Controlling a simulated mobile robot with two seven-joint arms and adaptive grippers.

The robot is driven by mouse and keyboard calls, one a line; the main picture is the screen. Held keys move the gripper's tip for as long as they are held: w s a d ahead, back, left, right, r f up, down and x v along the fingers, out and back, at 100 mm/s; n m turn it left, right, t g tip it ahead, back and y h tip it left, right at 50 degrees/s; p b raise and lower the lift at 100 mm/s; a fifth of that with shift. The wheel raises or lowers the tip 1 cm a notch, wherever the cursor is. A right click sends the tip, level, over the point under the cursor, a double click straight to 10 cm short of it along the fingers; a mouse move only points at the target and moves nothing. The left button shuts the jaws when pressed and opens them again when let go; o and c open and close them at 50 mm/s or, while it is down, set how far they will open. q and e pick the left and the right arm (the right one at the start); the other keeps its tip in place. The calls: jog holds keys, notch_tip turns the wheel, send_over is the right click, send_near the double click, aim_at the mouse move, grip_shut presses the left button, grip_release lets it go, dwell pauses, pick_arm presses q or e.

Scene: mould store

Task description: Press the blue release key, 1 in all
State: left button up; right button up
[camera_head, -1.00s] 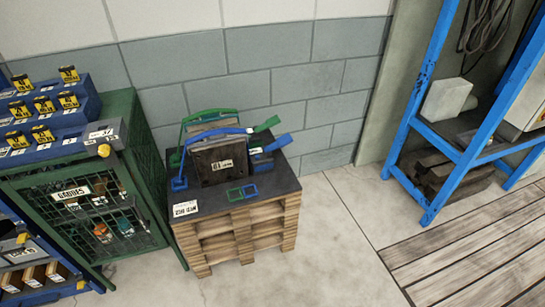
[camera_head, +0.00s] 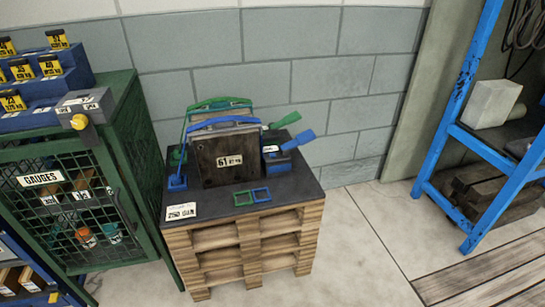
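A dark mould plate marked 61 (camera_head: 222,160) stands upright on a black-topped pallet stack (camera_head: 305,182). A blue bar (camera_head: 222,122) arches over its front, and a green bar (camera_head: 222,103) arches over another plate behind it. To the right, a blue paddle-shaped lever (camera_head: 298,140) rises at a slant from a small blue block (camera_head: 277,162). A green lever (camera_head: 285,121) shows behind it. A blue square outline (camera_head: 261,195) and a green one (camera_head: 243,198) lie in front of the plate. I cannot tell for certain which blue part is the release key. Neither gripper is in view.
A green mesh cabinet labelled GAUGES (camera_head: 135,130) stands close on the left, with blue stepped racks (camera_head: 62,78) on top. A blue shelf frame (camera_head: 465,110) stands at right. Bare concrete floor (camera_head: 355,240) lies between. A grey block wall is behind.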

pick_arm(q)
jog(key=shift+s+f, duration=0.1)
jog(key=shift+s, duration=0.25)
